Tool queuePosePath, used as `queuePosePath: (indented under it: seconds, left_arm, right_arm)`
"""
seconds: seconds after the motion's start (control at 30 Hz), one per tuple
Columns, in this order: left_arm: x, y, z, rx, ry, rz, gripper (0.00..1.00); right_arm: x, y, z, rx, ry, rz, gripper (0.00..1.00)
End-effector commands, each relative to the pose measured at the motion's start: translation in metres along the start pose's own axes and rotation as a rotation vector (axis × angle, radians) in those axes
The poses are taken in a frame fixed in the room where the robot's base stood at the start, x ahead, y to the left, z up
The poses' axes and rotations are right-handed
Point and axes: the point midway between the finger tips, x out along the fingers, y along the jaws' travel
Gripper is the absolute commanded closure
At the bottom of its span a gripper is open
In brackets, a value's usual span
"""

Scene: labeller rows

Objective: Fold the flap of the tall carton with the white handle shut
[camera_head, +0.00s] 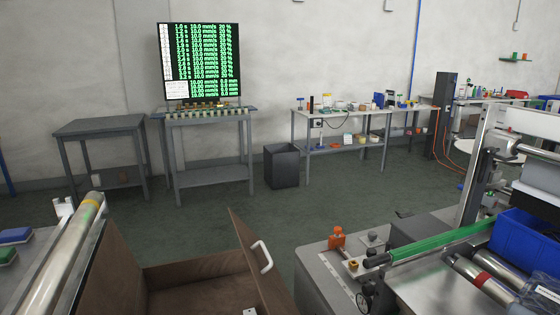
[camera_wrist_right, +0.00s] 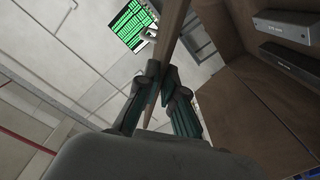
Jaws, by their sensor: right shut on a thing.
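The brown tall carton (camera_head: 200,268) is at the bottom of the head view, open at the top. Its flap (camera_head: 252,262) stands up at a tilt on the right side, with the white handle (camera_head: 266,257) on its right face. In the wrist view my right gripper (camera_wrist_right: 154,88) is shut on a thin brown panel (camera_wrist_right: 172,32), seen edge-on, which looks like the flap. The carton's lower part and the right gripper are outside the head view. My left gripper is not in view.
A brown panel (camera_head: 114,270) rises at the carton's left, beside a metal roller (camera_head: 68,252). To the right are a grey machine with a green roller (camera_head: 440,243) and a blue bin (camera_head: 525,245). Brown walls with grey bars (camera_wrist_right: 283,27) show right in the wrist view.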

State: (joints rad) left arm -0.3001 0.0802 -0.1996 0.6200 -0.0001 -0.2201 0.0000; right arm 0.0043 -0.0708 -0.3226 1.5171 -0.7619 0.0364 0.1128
Motion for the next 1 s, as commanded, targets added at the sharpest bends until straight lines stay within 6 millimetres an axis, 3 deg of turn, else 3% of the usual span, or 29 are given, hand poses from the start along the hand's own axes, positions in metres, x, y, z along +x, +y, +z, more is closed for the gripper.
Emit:
queuePosePath:
  seconds: [0.27,0.53,0.83,1.0]
  left_arm:
    - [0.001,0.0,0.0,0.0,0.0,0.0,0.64]
    - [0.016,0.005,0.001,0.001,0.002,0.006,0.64]
    - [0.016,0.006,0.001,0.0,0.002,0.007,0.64]
    - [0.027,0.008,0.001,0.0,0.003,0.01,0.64]
  right_arm:
    - [-0.001,-0.002,0.002,-0.002,-0.005,-0.002,1.0]
    - [-0.001,-0.02,0.004,-0.092,-0.004,-0.002,1.0]
    - [-0.001,-0.02,0.003,-0.104,-0.005,-0.003,1.0]
    - [-0.001,-0.03,0.007,-0.147,-0.004,-0.003,1.0]
